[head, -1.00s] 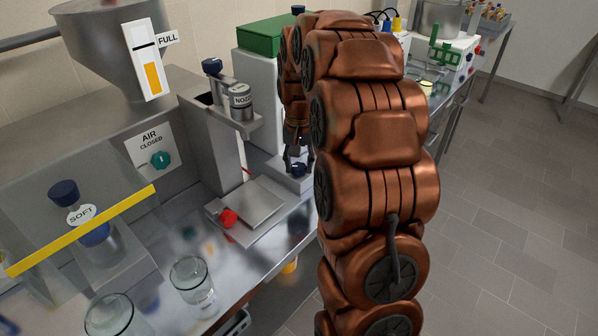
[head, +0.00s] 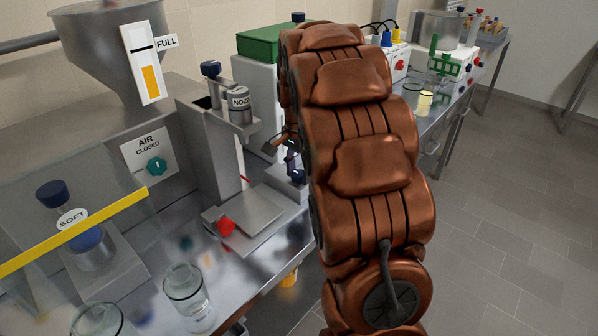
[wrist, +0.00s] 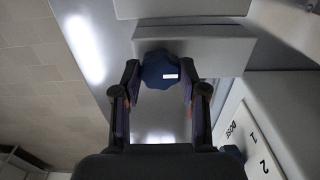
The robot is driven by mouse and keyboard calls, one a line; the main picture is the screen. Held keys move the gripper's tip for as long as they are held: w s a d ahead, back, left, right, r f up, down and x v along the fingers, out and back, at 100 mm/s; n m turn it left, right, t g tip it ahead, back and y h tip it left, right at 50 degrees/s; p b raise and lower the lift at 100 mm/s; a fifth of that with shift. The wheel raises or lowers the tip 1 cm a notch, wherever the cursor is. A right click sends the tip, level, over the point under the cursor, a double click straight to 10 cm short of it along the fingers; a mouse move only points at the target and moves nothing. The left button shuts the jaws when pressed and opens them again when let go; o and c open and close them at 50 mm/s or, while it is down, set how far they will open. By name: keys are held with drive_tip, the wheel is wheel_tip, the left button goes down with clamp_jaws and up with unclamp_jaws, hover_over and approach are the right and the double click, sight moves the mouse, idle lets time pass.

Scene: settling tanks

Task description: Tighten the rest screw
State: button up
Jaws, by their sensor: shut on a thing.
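The rest screw, a dark blue lobed knob with a small white mark (wrist: 160,70), sits at a grey block in the wrist view. My gripper (wrist: 160,78) is shut on it, with one finger on each side of the knob. In the head view my gripper (head: 292,160) is mostly hidden behind my copper arm, low at the pale machine with the green top. The knob's shaft is hidden.
A white dial plate marked DOSE (wrist: 250,145) lies close at the right in the wrist view. In the head view a nozzle (head: 240,104), a metal plate with a red knob (head: 227,227) and glass beakers (head: 188,292) stand left of my arm. Open floor lies right.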

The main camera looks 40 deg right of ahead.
sight(299, 174)
idle(0.5)
drive_tip(key=o, duration=1.1)
drive_tip(key=shift+o, duration=0.2)
drive_tip(key=shift+r, duration=0.1)
wheel_tip(299, 174, up, 12)
idle(0.3)
